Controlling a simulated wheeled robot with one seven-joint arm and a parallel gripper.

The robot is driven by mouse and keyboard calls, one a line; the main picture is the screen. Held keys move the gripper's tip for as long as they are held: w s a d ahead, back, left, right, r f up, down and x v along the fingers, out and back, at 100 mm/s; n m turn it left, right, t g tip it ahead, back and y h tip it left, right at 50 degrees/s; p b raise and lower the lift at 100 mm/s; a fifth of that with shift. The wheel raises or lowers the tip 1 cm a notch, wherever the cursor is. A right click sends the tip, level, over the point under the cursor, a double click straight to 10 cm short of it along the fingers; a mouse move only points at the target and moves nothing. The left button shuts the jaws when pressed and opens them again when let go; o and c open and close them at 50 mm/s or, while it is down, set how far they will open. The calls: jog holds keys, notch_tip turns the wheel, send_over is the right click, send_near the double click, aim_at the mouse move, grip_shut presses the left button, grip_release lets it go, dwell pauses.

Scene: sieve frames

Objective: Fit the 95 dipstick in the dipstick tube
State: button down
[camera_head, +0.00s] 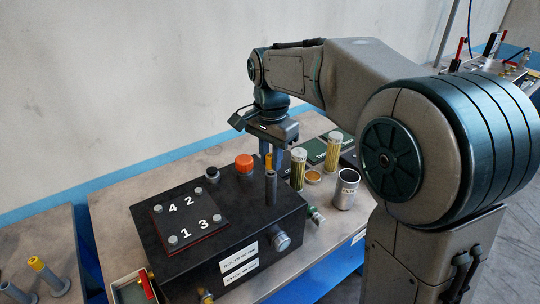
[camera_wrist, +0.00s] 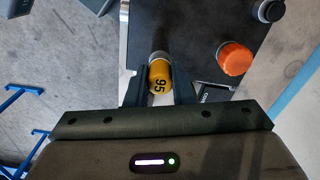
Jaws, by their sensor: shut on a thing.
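The 95 dipstick shows its yellow head marked "95" in the wrist view (camera_wrist: 159,78). My gripper (camera_wrist: 159,88) is shut on that head, with one finger on each side. In the head view the yellow head (camera_head: 268,161) shows between the fingers of my gripper (camera_head: 276,163), which point down. The grey dipstick tube (camera_head: 271,188) stands upright at the right part of the black box (camera_head: 225,228), just below the fingers. I cannot tell whether the dipstick's lower end is inside the tube, as the fingers and tube hide it.
An orange cap (camera_head: 244,163) stands on the box, left of my gripper. A black plate (camera_head: 188,222) numbered 1 to 4 lies on its left part. Yellow filters (camera_head: 298,170) and a metal cup (camera_head: 346,189) stand to the right. Another yellow-headed piece (camera_head: 37,264) is on the left table.

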jog(key=shift+f+b, duration=0.35)
jog(key=shift+f, duration=0.3)
jog(key=c, duration=1.2)
grip_release()
jog(key=shift+o, duration=0.2)
jog(key=shift+r, duration=0.1)
notch_tip(320, 180, up, 14)
jog(key=shift+f, duration=0.2)
